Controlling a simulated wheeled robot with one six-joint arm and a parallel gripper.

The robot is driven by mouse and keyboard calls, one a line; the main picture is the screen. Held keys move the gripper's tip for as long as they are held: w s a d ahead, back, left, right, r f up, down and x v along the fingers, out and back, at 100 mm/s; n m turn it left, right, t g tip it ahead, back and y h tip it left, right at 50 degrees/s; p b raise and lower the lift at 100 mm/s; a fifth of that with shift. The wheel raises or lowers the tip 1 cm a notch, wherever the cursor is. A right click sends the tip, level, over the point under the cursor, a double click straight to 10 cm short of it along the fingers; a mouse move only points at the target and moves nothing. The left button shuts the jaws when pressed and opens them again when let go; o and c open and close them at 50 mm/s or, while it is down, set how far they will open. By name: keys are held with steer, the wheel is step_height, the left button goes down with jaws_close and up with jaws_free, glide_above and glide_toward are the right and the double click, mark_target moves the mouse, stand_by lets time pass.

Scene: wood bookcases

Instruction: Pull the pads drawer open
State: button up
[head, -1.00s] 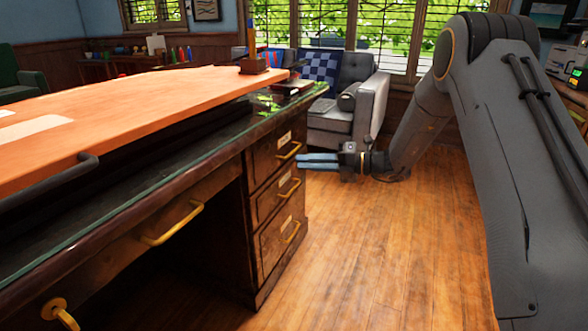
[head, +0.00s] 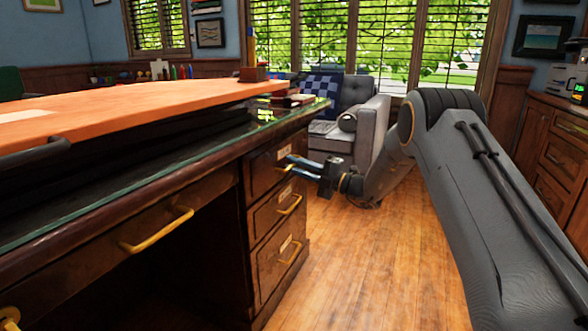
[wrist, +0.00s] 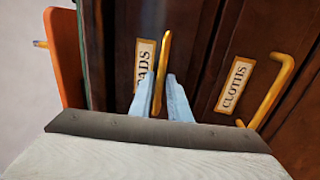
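The pads drawer (head: 262,172) is the top one of a stack of three at the right end of the dark wood desk, and it is closed. In the wrist view its label (wrist: 142,66) reads "PADS", partly hidden by a finger. Its brass handle (wrist: 164,60) stands between my two pale blue fingers. My gripper (head: 288,164) is at this drawer's front in the head view, with its fingers apart. In the wrist view my gripper (wrist: 160,92) is open, one finger on each side of the handle. I cannot tell whether either finger touches it.
The cloths drawer, with its label (wrist: 235,84) and brass handle (wrist: 272,92), is beside it in the wrist view. A third drawer (head: 277,258) is at the bottom. A grey armchair (head: 370,135) stands behind my arm. The wood floor (head: 365,270) right of the desk is clear.

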steer(key=shift+w+a+r, duration=0.1)
steer(key=shift+a, duration=0.2)
jaws_close()
stand_by(1.3)
